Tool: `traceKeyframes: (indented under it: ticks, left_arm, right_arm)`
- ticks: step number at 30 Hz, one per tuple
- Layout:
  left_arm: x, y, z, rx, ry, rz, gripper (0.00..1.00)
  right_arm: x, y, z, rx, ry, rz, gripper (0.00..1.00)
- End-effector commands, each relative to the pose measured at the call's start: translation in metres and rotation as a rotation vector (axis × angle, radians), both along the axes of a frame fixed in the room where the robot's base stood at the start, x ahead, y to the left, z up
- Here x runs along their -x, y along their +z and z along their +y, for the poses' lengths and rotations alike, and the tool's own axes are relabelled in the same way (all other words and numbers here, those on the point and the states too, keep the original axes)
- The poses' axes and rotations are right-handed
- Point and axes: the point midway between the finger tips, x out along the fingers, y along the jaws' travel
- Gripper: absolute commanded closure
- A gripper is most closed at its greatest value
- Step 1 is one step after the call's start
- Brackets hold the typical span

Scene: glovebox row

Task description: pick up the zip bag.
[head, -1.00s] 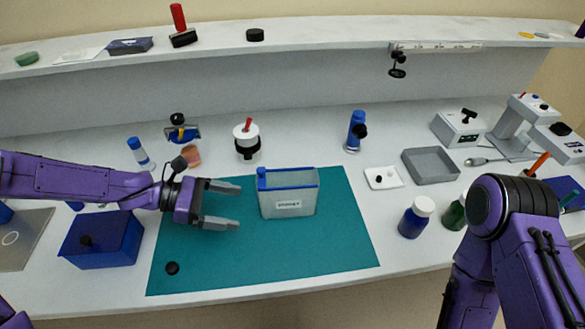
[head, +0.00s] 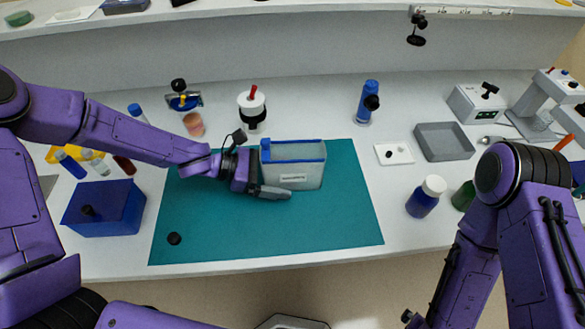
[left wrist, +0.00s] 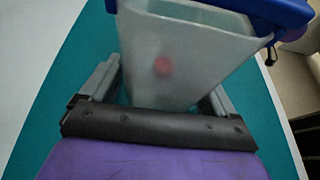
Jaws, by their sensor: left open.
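The zip bag (head: 308,172) is an upright, translucent grey pouch with a blue zip top and a white label, standing on the teal mat (head: 230,232). My left gripper (head: 270,174) is at the bag's left side. In the left wrist view the bag (left wrist: 185,55) stands between the two open fingers (left wrist: 158,90), one on each side, and a reddish round spot shows through its wall. In the head view one finger lies along the bag's near lower face; the other is hidden behind the bag.
A blue bottle (head: 425,197) and grey tray (head: 443,141) are to the right.

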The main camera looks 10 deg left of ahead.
Motion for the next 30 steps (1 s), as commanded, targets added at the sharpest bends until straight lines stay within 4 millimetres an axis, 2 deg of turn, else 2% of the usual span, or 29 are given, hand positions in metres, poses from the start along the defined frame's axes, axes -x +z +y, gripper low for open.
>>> traceKeyframes:
  ticks: [3,4,6,9,17,20,23,30]
  left_arm:
    - [0.000,0.000,0.000,0.000,0.000,0.000,0.11]
    - [0.000,0.000,0.000,0.000,0.000,0.000,0.17]
    - [0.000,0.000,0.000,0.000,0.000,0.000,0.40]
    - [0.000,0.000,0.000,-0.001,0.000,0.000,0.67]
    - [0.000,0.001,0.000,0.000,0.000,0.000,0.67]
    - [0.000,0.008,0.001,-0.001,-0.001,-0.003,0.67]
    - [-0.001,0.025,0.001,0.000,-0.001,-0.005,0.67]
    - [0.000,0.082,0.000,0.000,-0.001,-0.006,0.67]
  right_arm:
    - [0.000,0.000,0.000,0.000,0.000,0.000,0.00]
    - [0.000,0.000,0.000,0.000,0.000,0.000,0.00]
    - [0.000,0.000,0.000,0.000,0.000,0.000,0.00]
    - [0.000,0.000,0.000,0.000,0.000,0.000,0.00]
    - [0.000,0.000,0.000,0.000,0.000,0.000,0.00]
    - [0.000,0.001,0.000,0.000,0.000,0.000,0.00]
    - [0.000,0.001,0.000,0.000,0.000,0.000,0.00]
    - [0.000,0.006,0.000,0.000,0.000,0.000,0.00]
